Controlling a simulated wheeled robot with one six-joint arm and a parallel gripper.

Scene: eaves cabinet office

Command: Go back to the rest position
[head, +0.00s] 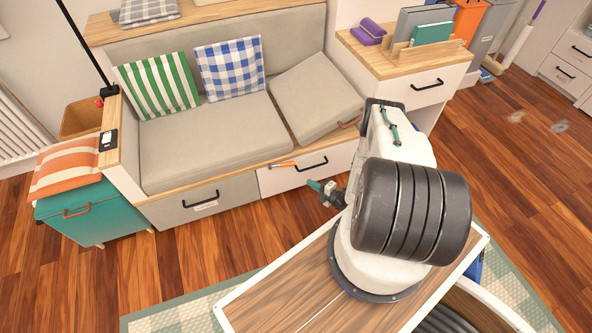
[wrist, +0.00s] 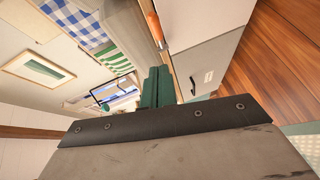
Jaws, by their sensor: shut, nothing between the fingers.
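My gripper (head: 318,187) is in the middle of the head view, in front of the bench drawers and above the floor. Its dark green fingers (wrist: 158,87) are together and hold nothing in the wrist view. My arm is folded above my base, and its large dark joint hides part of the floor behind it. No task object is named.
A bench seat (head: 190,145) with cushions is ahead, with drawers (head: 305,170) below. An orange tool-like thing (head: 284,164) lies along its front edge, also in the wrist view (wrist: 155,29). A teal box (head: 85,212) stands left. Wood floor (head: 225,240) lies open between.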

